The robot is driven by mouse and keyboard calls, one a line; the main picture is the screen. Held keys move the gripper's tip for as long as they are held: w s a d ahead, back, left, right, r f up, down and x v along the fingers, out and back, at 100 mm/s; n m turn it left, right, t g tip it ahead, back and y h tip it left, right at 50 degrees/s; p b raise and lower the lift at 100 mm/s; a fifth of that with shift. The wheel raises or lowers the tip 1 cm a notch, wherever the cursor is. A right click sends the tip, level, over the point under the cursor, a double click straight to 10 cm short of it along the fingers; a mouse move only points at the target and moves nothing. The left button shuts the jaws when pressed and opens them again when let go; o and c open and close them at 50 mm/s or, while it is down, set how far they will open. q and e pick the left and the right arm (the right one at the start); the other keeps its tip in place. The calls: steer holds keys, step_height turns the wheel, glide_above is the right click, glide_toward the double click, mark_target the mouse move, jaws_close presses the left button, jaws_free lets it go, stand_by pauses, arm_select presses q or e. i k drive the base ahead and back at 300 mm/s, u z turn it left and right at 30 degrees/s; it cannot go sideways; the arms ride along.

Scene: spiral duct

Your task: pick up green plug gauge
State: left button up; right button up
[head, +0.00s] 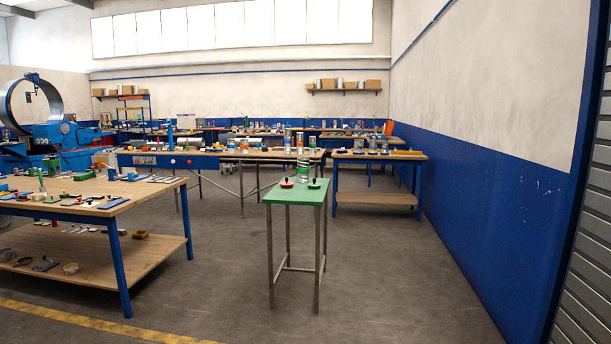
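A small green piece with a dark upright part (314,185) sits on the small green-topped table (285,196), near its right edge. It looks like the green plug gauge, but it is too small to be sure. A similar red piece (286,184) sits to its left on the same table. A silvery and green cylindrical object (303,171) shows just behind them; I cannot tell whether it stands on this table or on one behind. Neither of my grippers is in the head view.
A wooden workbench (150,188) with many small parts stands at the left. More benches (375,156) line the back. A blue and white wall (470,200) bounds the right. The floor (400,280) in front of and right of the green table is clear.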

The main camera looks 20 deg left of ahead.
mark_target(314, 185)
steer(key=z, duration=0.1)
steer(key=i, duration=0.8)
steer(key=z, duration=0.35)
steer(key=i, duration=2.9)
steer(key=u, duration=0.25)
steer(key=i, duration=1.4)
steer(key=u, duration=0.9)
steer(key=i, duration=1.05)
steer(key=u, duration=1.3)
steer(key=i, duration=0.95)
steer(key=u, duration=0.3)
steer(key=k, duration=0.25)
steer(key=u, duration=0.2)
